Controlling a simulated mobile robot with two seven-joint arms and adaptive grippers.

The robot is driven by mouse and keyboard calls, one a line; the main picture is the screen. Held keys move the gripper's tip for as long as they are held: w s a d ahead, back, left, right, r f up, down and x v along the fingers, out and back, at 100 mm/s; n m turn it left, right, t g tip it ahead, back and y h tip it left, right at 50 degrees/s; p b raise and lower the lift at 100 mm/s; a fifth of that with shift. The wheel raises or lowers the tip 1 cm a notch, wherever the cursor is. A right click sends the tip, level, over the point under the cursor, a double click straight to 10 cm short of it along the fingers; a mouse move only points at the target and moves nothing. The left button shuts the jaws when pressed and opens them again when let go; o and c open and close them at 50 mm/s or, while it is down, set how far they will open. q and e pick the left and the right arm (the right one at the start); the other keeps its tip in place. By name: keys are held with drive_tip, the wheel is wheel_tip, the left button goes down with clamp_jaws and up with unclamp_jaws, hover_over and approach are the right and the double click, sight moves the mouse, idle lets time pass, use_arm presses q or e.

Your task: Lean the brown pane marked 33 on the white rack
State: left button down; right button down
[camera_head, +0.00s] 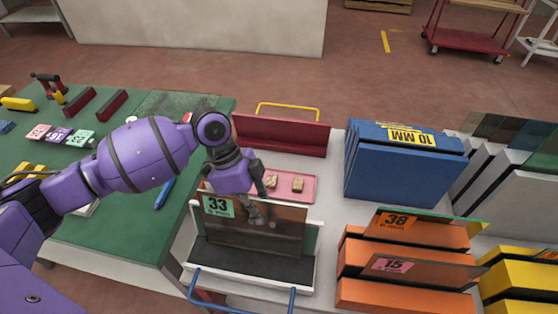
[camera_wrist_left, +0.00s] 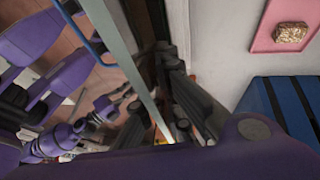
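The brown pane marked 33 (camera_head: 282,228) stands in the white rack (camera_head: 308,272), tilted back, with its green label at the upper left. The rack has a dark base surface and a white front ledge. My left gripper (camera_head: 262,216) is at the pane's top edge, near the middle, reaching down over it. In the left wrist view the pane's pale edge (camera_wrist_left: 137,75) runs between the dark fingers of the left gripper (camera_wrist_left: 162,125). The fingers look spread, with gaps beside the edge. The pane's lower part is hidden in the wrist view. My right gripper is not visible.
A pink tray (camera_head: 308,188) with small blocks lies behind the rack. A dark red holder (camera_head: 280,135) is farther back. Blue (camera_head: 400,175) and orange (camera_head: 375,262) racks stand to the right. A green table (camera_head: 130,235) is at left. Blue handles (camera_head: 292,300) project in front.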

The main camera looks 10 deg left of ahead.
use_arm(q)
drive_tip(key=c, duration=1.9)
unclamp_jaws()
drive_tip(key=shift+w, duration=0.1)
drive_tip(key=shift+o, duration=0.2)
drive_tip(key=shift+a+r, duration=0.1)
drive_tip(key=v, duration=1.1)
drive_tip(key=shift+r, duration=0.35)
